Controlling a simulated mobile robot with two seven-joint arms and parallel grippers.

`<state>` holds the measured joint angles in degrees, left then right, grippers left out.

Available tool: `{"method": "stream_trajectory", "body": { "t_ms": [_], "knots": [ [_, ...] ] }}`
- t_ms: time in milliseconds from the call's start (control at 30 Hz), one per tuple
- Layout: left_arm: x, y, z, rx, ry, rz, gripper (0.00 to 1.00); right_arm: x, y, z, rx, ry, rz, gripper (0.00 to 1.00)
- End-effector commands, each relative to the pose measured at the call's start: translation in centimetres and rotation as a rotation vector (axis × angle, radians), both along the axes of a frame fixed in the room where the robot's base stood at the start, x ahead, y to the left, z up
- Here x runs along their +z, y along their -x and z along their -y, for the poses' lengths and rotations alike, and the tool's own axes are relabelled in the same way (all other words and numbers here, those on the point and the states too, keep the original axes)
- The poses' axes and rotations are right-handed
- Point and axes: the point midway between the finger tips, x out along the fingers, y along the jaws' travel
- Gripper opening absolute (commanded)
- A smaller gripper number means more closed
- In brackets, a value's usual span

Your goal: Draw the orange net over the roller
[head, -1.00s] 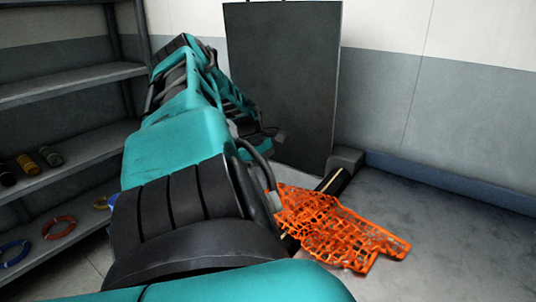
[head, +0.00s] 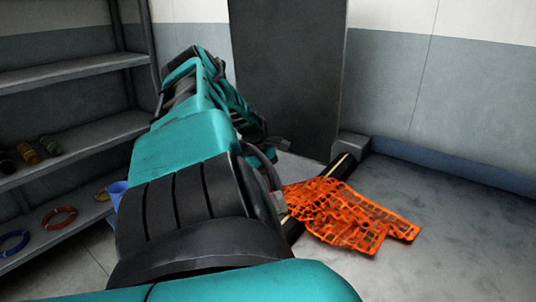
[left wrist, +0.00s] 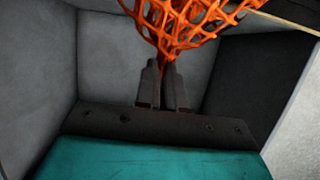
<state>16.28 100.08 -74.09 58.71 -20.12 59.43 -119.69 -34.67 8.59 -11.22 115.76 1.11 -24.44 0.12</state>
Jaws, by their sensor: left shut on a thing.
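The orange net (head: 350,215) is a loose mesh draped across the middle of the roller (head: 345,166), a dark bar with a pale stripe. Its far end shows above the net and a short near stretch shows below. The net's right part hangs or spreads beyond the roller toward the grey floor; I cannot tell if it touches. My left gripper (head: 281,203) is at the net's left edge, partly hidden by my arm. In the left wrist view its fingers (left wrist: 163,66) are shut on the gathered net (left wrist: 190,25). My right gripper is not in view.
A grey shelf rack (head: 80,144) at left holds coloured rings (head: 60,217) and small spools (head: 27,153). A blue bucket (head: 117,192) shows beside my arm. A tall dark panel (head: 290,75) stands behind the roller. Floor at right is clear.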

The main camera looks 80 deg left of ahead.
Motion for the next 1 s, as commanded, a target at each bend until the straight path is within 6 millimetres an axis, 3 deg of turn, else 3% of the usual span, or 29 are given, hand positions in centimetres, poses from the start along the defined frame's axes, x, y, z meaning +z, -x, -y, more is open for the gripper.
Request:
{"method": "stream_trajectory", "body": {
  "t_ms": [100, 133, 400, 567, 900, 1000],
  "knots": [
    [0.09, 0.05, -0.04, 0.0, -0.002, -0.001, 0.0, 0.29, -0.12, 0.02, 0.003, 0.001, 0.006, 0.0],
    [0.1, 0.04, -0.04, 0.0, -0.002, -0.001, 0.12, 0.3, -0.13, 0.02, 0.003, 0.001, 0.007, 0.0],
    [0.11, 0.04, -0.03, 0.0, -0.001, -0.001, 0.37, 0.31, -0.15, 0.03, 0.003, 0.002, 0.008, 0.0],
    [0.12, 0.04, -0.03, 0.0, -0.001, -0.001, 0.39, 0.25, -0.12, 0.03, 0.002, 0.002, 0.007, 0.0],
    [0.13, 0.02, -0.03, 0.0, -0.001, -0.001, 0.69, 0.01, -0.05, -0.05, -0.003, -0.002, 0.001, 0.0],
    [0.12, 0.02, -0.02, 0.0, -0.001, -0.001, 0.7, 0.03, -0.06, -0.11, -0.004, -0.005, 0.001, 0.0]
  ]
}}
